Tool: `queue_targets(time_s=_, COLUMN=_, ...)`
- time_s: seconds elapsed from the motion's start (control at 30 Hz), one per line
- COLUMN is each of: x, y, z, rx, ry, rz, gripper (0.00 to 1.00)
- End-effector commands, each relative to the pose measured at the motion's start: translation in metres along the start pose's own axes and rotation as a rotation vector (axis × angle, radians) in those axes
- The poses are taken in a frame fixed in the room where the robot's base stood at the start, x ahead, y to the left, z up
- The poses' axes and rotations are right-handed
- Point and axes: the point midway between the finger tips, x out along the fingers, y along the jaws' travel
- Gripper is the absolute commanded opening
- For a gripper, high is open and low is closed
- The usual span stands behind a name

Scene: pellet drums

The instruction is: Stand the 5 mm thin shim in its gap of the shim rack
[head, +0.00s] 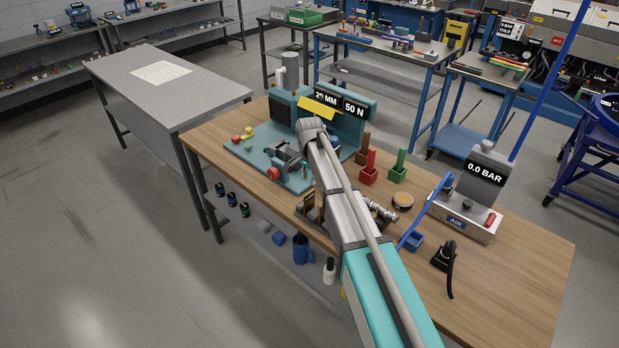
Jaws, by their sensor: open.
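My arm reaches from the bottom right over the wooden bench, and its grey link ends above the teal machine plate. I cannot make out my gripper; the arm seems to hide it. A small dark stand with upright orange-brown pieces (310,205) is at the bench's front edge, left of my arm. It may be the shim rack, but its gaps are too small to tell. I cannot pick out the 5 mm thin shim. Part of the bench lies hidden behind my arm.
On the wooden bench (520,262) stand a teal machine (358,106) reading 50 N, red (369,174) and green (398,172) holders, and a grey 0.0 BAR unit (474,200). A black handled tool (444,257) lies front right. The right front bench is largely bare.

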Motion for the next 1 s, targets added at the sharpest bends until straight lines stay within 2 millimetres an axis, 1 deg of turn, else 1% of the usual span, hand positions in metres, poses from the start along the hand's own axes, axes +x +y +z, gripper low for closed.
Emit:
queue_targets(time_s=0.03, x=-0.009, y=0.000, z=0.000, rx=0.000, ry=0.000, rz=0.000, gripper=0.43)
queue_targets(time_s=0.1, x=-0.015, y=0.000, z=0.000, rx=0.000, ry=0.000, rz=0.000, gripper=0.43)
queue_targets(time_s=0.4, x=-0.033, y=0.000, z=0.000, rx=0.000, ry=0.000, rz=0.000, gripper=0.43)
queue_targets(time_s=0.6, x=-0.036, y=0.000, z=0.000, rx=0.000, ry=0.000, rz=0.000, gripper=0.43)
queue_targets(time_s=1.0, x=-0.035, y=0.000, z=0.000, rx=-0.001, ry=0.000, rz=0.000, gripper=0.43)
